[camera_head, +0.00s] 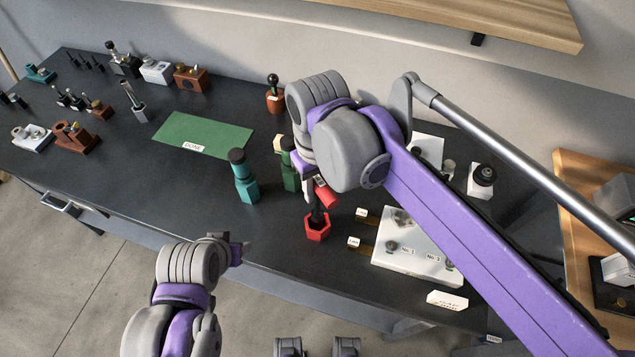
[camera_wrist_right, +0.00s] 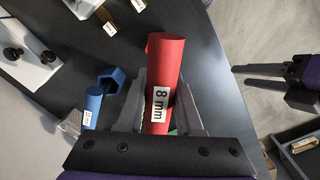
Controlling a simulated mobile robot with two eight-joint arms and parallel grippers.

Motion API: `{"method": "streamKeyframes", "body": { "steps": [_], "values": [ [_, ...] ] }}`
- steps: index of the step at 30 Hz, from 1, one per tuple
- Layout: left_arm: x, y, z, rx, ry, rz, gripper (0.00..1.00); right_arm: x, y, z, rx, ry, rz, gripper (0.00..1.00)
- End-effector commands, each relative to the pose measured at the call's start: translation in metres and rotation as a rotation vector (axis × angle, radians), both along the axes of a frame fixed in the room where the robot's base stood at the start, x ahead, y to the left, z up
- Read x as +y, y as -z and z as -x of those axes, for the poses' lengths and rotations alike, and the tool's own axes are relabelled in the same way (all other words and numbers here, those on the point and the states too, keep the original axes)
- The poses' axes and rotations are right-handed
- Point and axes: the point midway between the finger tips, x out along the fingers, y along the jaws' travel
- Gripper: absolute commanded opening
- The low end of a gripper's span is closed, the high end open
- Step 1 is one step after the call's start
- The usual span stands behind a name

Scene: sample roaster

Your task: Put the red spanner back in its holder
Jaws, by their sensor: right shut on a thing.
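The red spanner's handle, labelled "8 mm", (camera_wrist_right: 162,75) is between the fingers of my right gripper (camera_wrist_right: 165,100), which is shut on it. In the head view the red handle (camera_head: 327,195) is tilted, just above and beside the red hexagonal holder (camera_head: 317,231) on the table. A dark part reaches down to the holder's opening; I cannot tell whether it is inside. In the wrist view the handle hides what is below it. My left gripper (camera_head: 242,249) is empty in front of the table edge; in the wrist view its fingers (camera_wrist_right: 243,77) are apart.
A teal holder with its tool (camera_head: 243,180) and a green one (camera_head: 289,170) stand left of the red holder. A blue holder (camera_wrist_right: 112,77) shows in the wrist view. A white board (camera_head: 400,262) lies to the right. The green mat (camera_head: 205,133) is clear.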

Motion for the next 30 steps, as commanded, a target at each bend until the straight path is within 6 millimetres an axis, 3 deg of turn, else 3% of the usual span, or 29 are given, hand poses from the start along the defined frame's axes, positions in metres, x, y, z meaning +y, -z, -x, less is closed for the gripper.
{"method": "streamKeyframes", "body": {
  "steps": [19, 30],
  "values": [
    [0.000, 0.030, 0.010, 0.018, 0.000, 0.000, 0.50, 0.000, 0.041, 0.000, 0.001, 0.000, 0.000, 0.00],
    [0.000, 0.031, 0.010, 0.019, 0.000, 0.000, 0.50, 0.000, 0.043, 0.000, 0.000, 0.000, 0.000, 0.00]
  ]
}}
